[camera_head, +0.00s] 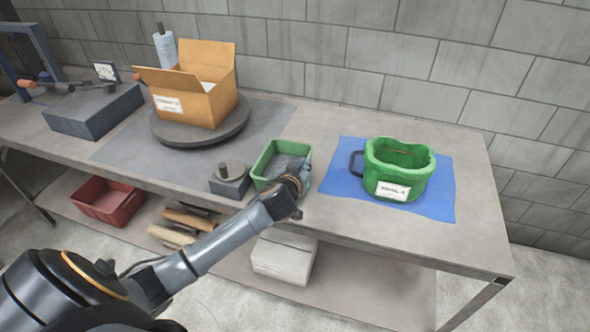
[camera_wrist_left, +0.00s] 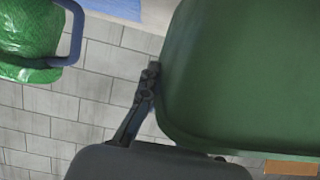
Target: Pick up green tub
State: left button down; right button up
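The green tub (camera_head: 266,158) is a small open rectangular bin near the table's front edge, left of the blue cloth. My left gripper (camera_head: 297,174) is at its front right side and covers part of it. In the left wrist view the tub (camera_wrist_left: 240,75) fills the right side, very close. One dark finger (camera_wrist_left: 145,100) shows beside the tub's edge. The other finger is hidden, so I cannot tell whether the gripper is open or shut on the tub. Whether the tub rests on the table is also unclear. My right gripper is not in view.
A green labelled container (camera_head: 399,165) with a dark handle stands on the blue cloth (camera_head: 440,190). A cardboard box (camera_head: 212,105) sits on a round turntable (camera_head: 165,133). A grey block (camera_head: 230,186) is just left of the tub. A red bin (camera_head: 108,205) is on the lower shelf.

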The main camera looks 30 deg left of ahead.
pick_arm(q)
jog(key=shift+r, duration=0.15)
jog(key=shift+w+r, duration=0.1)
jog(key=shift+r, duration=4.65)
